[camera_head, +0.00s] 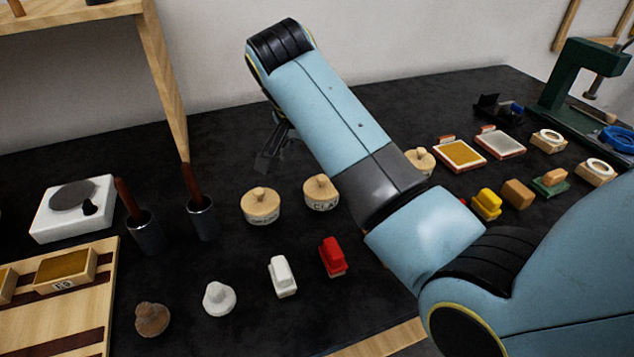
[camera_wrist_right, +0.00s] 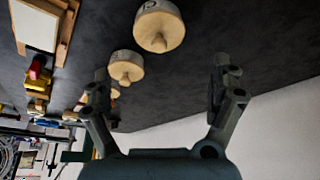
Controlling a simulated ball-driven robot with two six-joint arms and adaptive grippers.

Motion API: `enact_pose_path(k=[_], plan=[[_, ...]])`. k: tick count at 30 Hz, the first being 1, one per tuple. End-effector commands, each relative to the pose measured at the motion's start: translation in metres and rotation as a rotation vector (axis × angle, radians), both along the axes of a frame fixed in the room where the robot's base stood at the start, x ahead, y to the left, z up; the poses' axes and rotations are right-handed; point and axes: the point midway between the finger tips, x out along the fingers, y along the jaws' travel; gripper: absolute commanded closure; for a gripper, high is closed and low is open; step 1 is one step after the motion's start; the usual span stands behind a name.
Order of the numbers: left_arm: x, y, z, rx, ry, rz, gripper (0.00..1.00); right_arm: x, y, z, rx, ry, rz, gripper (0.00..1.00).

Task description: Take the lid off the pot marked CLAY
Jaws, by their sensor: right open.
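The pot marked CLAY (camera_head: 321,204) stands upright on the dark table in the head view, just left of my right forearm. Its label is partly readable as "CLA". Its pale wooden lid (camera_head: 320,188) with a round knob sits on it. My right gripper (camera_head: 271,155) is open and empty, behind and left of this pot and apart from it. In the right wrist view, the open fingers (camera_wrist_right: 161,70) have nothing between them. A lidded pot (camera_wrist_right: 160,28) shows near them there; I cannot tell which one. My left gripper is not in view.
A similar lidded pot (camera_head: 261,207) stands left of CLAY, and another (camera_head: 421,160) is partly behind my arm. Two dark cups with wooden-handled tools (camera_head: 201,216) stand farther left. White (camera_head: 283,276) and red (camera_head: 333,257) blocks lie in front. A wooden shelf post (camera_head: 165,80) rises at back left.

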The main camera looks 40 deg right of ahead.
Motion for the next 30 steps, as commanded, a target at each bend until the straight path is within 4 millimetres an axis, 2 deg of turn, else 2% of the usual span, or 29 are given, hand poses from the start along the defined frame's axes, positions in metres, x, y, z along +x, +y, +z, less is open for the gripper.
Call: enact_pose_path(k=[3, 6, 10, 16, 25, 30], plan=[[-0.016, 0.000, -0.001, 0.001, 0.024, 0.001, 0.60, 0.002, -0.005, -0.015, 0.000, 0.002, 0.001, 0.07], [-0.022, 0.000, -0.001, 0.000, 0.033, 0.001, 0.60, 0.004, -0.007, -0.021, 0.000, 0.000, 0.000, 0.07], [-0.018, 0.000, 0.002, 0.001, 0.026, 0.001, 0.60, 0.004, -0.010, -0.037, 0.000, 0.004, 0.001, 0.07], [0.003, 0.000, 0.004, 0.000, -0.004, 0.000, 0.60, 0.009, -0.019, -0.065, -0.001, 0.001, 0.001, 0.07], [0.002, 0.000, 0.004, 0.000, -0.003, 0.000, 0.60, 0.010, -0.020, -0.070, 0.002, -0.001, 0.001, 0.07], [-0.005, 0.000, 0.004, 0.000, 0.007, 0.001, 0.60, 0.010, -0.020, -0.070, 0.002, -0.001, 0.001, 0.29]])
